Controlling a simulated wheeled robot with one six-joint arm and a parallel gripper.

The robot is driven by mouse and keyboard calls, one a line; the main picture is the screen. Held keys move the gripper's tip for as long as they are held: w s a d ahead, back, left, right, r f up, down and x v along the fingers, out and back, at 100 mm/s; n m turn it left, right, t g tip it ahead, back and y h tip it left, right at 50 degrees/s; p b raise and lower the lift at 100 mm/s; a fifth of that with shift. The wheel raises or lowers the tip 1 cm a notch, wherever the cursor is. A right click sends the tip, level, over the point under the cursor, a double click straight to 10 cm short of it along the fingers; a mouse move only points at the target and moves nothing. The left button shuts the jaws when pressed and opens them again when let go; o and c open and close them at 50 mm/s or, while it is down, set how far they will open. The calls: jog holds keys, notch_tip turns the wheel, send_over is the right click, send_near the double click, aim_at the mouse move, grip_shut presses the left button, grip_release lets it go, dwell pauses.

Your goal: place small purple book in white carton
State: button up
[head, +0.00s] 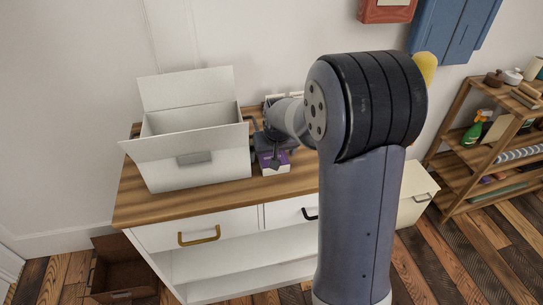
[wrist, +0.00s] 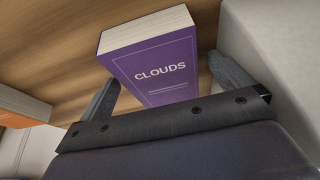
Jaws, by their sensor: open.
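The small purple book (wrist: 158,68), titled CLOUDS, lies on the wooden top in the wrist view. In the head view it shows (head: 272,162) just right of the white carton, partly hidden by my gripper. My gripper (wrist: 170,85) is open, with one finger on each side of the book; I cannot tell if either finger touches it. It also shows in the head view (head: 274,160) above the book. The white carton (head: 198,165) stands on the cabinet top with its flaps open. Its inside is only partly visible.
The wooden cabinet top (head: 135,205) carries the carton and book. In the wrist view an orange book (wrist: 20,108) lies at left and a pale wall-like surface (wrist: 270,50) is close at right. A shelf (head: 465,150) stands at far right, and a brown box (head: 120,265) is on the floor.

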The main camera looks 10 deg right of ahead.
jog(key=c, duration=1.3)
jog(key=shift+o, duration=0.2)
jog(key=shift+r, duration=0.1)
jog(key=shift+r, duration=0.6)
notch_tip(320, 180, up, 2)
jog(key=shift+r, duration=0.25)
jog(key=s, duration=1.8)
jog(key=shift+f, duration=0.2)
